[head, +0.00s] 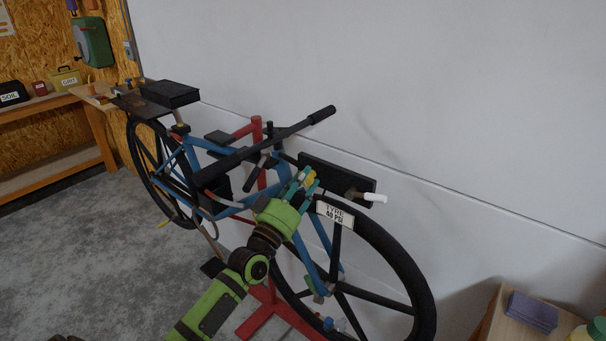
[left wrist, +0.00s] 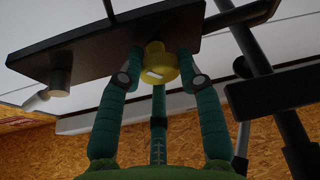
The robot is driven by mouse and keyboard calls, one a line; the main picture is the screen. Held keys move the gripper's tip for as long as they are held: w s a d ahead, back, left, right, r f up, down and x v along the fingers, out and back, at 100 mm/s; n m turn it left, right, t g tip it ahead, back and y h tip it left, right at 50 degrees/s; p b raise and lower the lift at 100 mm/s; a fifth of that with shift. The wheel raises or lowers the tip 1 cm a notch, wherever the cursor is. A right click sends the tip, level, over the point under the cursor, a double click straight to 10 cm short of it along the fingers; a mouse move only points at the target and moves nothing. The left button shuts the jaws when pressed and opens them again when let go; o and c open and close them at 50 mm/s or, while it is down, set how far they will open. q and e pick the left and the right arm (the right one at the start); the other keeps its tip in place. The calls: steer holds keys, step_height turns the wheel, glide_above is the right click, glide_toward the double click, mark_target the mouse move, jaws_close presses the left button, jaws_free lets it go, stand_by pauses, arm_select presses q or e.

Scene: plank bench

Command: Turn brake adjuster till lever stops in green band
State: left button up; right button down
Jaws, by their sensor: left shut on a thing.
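A blue bicycle (head: 238,204) stands in a red stand. A black board (head: 338,172) is at its front, above the front wheel, and carries a yellow knob (head: 310,178), which I take as the brake adjuster. A lever with a white tip (head: 375,198) sticks out at the board's right; in the left wrist view the white tip (left wrist: 37,100) is at the left, beside a grey post. My left gripper (head: 303,184) is shut on the yellow knob (left wrist: 158,62), with teal fingers on either side of it. I cannot make out a green band. My right gripper is out of view.
The black handlebar (head: 270,146) lies close to my left gripper. The front tyre (head: 422,280) and a "TYRE 40 PSI" tag (head: 335,212) are below the board. A wooden surface with a purple block (head: 532,311) is at the lower right. A white wall stands behind.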

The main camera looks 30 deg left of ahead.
arm_select(q)
steer(key=shift+r+n+g+y+p, duration=0.15)
steer(key=shift+n+g+y+p, duration=0.5)
steer(key=shift+n, duration=1.3)
steer(key=shift+r+n+g+y+p, duration=0.15)
steer(key=shift+n+y+p, duration=0.8)
steer(key=shift+n, duration=0.95)
steer(key=shift+r+n+g+y+p, duration=0.1)
steer(key=shift+n+g+y+p, duration=0.55)
steer(key=shift+n, duration=1.3)
steer(key=shift+a+n, duration=0.1)
steer(key=shift+n, duration=0.2)
steer(key=o, duration=1)
steer(key=shift+o, duration=0.7)
steer(key=shift+f, duration=0.2)
